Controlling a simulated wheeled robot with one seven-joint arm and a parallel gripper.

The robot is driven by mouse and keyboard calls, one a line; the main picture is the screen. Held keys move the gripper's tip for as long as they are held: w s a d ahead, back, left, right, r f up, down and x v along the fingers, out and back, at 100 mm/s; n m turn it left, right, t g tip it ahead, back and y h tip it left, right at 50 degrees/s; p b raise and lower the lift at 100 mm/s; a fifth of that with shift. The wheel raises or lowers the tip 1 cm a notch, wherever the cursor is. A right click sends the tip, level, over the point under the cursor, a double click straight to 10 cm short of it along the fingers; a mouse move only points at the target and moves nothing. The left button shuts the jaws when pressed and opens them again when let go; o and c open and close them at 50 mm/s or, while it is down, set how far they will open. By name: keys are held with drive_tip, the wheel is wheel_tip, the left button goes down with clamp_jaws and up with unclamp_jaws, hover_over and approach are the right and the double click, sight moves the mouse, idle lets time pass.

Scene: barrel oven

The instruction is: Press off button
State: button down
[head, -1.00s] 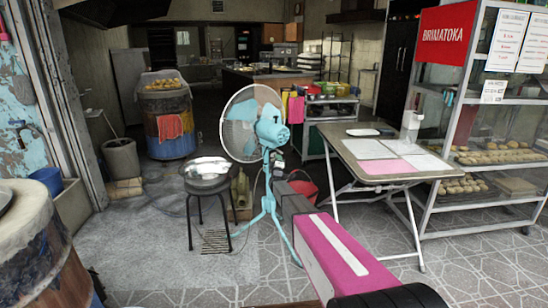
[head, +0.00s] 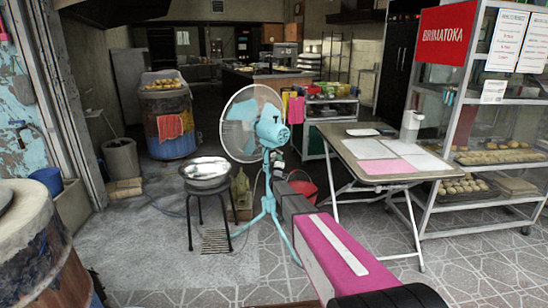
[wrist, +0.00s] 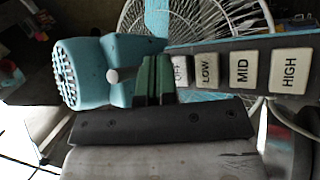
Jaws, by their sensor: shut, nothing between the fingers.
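A light-blue pedestal fan (head: 272,127) with a round wire cage stands at the middle of the head view. In the wrist view, its row of white buttons runs to the right: the off button (wrist: 181,71), low (wrist: 206,69), mid (wrist: 242,68) and high (wrist: 289,72). My gripper (wrist: 153,80) is shut and empty, with its green fingertips just left of the off button. They overlap its left edge in the picture. I cannot tell whether they touch it.
A stool (head: 206,198) with a metal bowl (head: 206,171) stands left of the fan. A folding table (head: 440,174) is on the right, before a glass display case (head: 500,190). A red bucket (head: 303,187) sits behind my arm. Tiled floor is clear in front.

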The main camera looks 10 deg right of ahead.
drive_tip(key=shift+w, duration=0.2)
idle(0.5)
drive_tip(key=shift+w+a, duration=0.2)
drive_tip(key=shift+w+a, duration=0.2)
drive_tip(key=shift+w, duration=0.15)
idle(0.8)
drive_tip(key=shift+s+d, duration=0.1)
drive_tip(key=shift+s, duration=0.1)
drive_tip(key=shift+s+d, duration=0.3)
drive_tip(key=shift+s, duration=0.25)
drive_tip(key=s, duration=0.1)
drive_tip(key=s+d, duration=0.1)
drive_tip(key=s, duration=0.1)
drive_tip(key=s+d, duration=0.1)
drive_tip(key=shift+s+d, duration=0.2)
drive_tip(key=shift+d, duration=0.05)
idle(0.5)
